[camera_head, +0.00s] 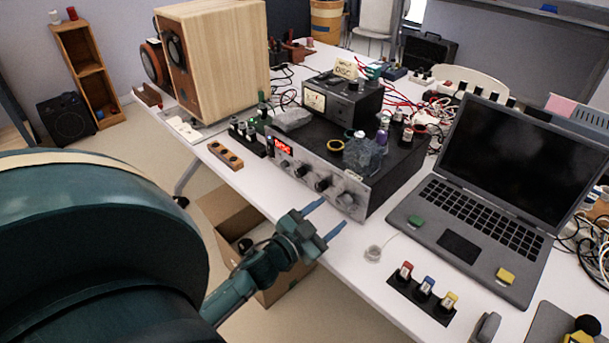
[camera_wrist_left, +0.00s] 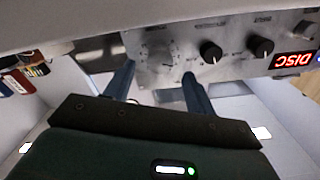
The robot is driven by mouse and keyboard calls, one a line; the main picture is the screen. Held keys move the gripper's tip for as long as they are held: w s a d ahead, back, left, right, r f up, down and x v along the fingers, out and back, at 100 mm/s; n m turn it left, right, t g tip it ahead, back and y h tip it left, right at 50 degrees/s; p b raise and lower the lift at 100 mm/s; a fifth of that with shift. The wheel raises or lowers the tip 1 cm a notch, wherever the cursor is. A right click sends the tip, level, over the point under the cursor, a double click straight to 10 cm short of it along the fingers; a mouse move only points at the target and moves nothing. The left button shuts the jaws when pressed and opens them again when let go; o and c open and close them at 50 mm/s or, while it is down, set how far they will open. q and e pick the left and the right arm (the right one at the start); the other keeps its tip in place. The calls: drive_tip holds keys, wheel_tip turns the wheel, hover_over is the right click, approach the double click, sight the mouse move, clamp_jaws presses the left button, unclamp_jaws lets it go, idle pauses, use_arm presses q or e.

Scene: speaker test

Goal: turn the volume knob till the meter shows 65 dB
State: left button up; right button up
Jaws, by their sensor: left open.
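The amplifier (camera_head: 320,178) stands near the table's front edge, its silver panel facing my left arm. The gripper also shows in the left wrist view (camera_wrist_left: 157,78). A needle meter (camera_head: 315,100) is on the box atop the amplifier; its reading is too small to tell.
Two black knobs (camera_head: 323,184) and a red display (camera_head: 285,145) share the panel. A wooden speaker (camera_head: 220,60) stands at the back left. An open cardboard box (camera_head: 285,285) is below the table edge.

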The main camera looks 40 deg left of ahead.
use_arm(q)
drive_tip(key=s, duration=0.9)
drive_tip(key=shift+s+a, duration=0.15)
drive_tip(key=shift+a, duration=0.2)
